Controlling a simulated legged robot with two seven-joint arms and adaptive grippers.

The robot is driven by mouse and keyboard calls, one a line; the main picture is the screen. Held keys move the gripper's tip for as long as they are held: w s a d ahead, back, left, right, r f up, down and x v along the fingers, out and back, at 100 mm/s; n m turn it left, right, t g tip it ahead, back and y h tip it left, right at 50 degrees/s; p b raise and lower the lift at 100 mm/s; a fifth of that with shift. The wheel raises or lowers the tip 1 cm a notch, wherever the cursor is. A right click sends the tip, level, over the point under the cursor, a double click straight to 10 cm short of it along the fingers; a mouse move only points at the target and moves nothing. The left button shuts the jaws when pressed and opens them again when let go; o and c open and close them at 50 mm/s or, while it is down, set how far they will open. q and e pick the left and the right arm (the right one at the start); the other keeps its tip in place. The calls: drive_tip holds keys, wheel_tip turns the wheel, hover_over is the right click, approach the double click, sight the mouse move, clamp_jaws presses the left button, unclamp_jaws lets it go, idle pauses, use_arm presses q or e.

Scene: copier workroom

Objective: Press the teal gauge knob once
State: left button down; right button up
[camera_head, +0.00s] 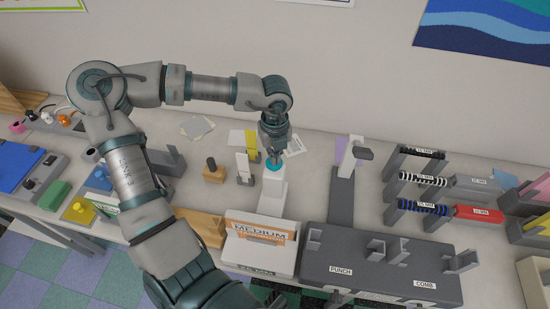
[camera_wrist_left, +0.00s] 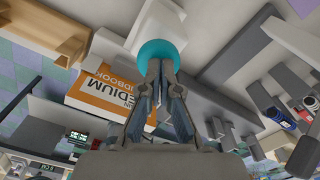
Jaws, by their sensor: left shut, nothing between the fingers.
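The teal gauge knob (camera_head: 271,167) sits on top of a white post (camera_head: 272,192) behind the box labelled MEDIUM. In the left wrist view the teal knob (camera_wrist_left: 172,49) is a round teal shape on the white post (camera_wrist_left: 158,20). My left gripper (camera_head: 275,155) points down at the knob, its fingertips shut and empty. In the left wrist view the fingertips of my left gripper (camera_wrist_left: 163,66) overlap the knob's edge. I cannot tell whether they touch or press it. My right gripper is not in view.
The white box labelled MEDIUM (camera_head: 238,249) stands in front of the post, with a dark grey PUNCH and COMB machine (camera_head: 325,242) to its right. Yellow and white upright pieces (camera_head: 251,143) and a wooden block (camera_head: 213,174) stand left. Racks of combs (camera_head: 412,186) are at right.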

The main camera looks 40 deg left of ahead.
use_arm(q)
drive_tip(key=shift+s+a+f, duration=0.1)
drive_tip(key=shift+a+r, duration=0.1)
drive_tip(key=shift+r, duration=0.35)
drive_tip(key=shift+a+r+p, duration=0.2)
drive_tip(key=shift+r+p, duration=0.15)
drive_tip(key=shift+r, duration=0.1)
drive_tip(key=shift+d+r, duration=0.1)
drive_tip(key=shift+d, duration=0.25)
wheel_tip(320, 180, up, 7)
drive_tip(key=p, duration=0.3)
drive_tip(key=shift+a, duration=0.2)
